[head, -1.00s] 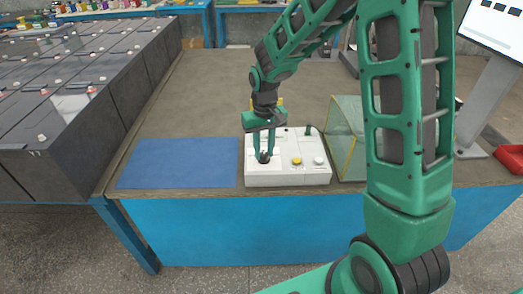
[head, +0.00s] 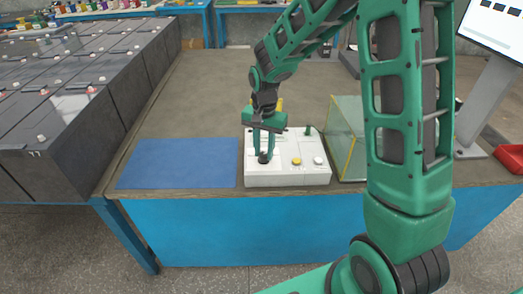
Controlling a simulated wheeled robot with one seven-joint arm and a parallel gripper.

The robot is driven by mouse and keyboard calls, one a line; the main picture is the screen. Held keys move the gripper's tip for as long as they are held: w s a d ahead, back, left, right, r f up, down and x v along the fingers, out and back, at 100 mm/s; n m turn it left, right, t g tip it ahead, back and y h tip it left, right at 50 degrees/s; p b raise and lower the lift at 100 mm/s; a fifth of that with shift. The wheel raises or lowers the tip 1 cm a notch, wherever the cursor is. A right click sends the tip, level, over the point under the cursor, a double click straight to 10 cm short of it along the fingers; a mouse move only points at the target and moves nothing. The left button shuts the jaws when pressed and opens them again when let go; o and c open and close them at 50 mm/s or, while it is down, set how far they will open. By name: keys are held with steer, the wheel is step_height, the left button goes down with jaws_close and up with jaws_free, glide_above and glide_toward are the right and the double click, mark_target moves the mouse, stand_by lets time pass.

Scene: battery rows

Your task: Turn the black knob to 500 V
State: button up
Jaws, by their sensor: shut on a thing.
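The white instrument box (head: 312,174) lies at the front edge of the table. The black knob (head: 264,158) is on the left part of its top face. My gripper (head: 264,153) points down from above and is shut on the black knob, with a finger on either side of it. The fingers hide part of the knob and the markings around it. The 500 V mark and the knob's pointer are too small to read.
A yellow button (head: 296,161) and a white button (head: 318,160) sit right of the knob. A clear box with yellow edges (head: 346,140) stands close on the right. A blue mat (head: 180,163) lies left. Black batteries (head: 60,130) stand further left.

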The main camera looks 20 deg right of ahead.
mark_target(263, 153)
steer(key=shift+w+a+r, duration=0.15)
steer(key=shift+w, duration=0.1)
stand_by(0.3)
steer(key=o, duration=0.9)
steer(key=shift+o, duration=0.8)
steer(key=shift+s, duration=0.1)
step_height(263, 153, up, 10)
steer(key=shift+r, duration=0.25)
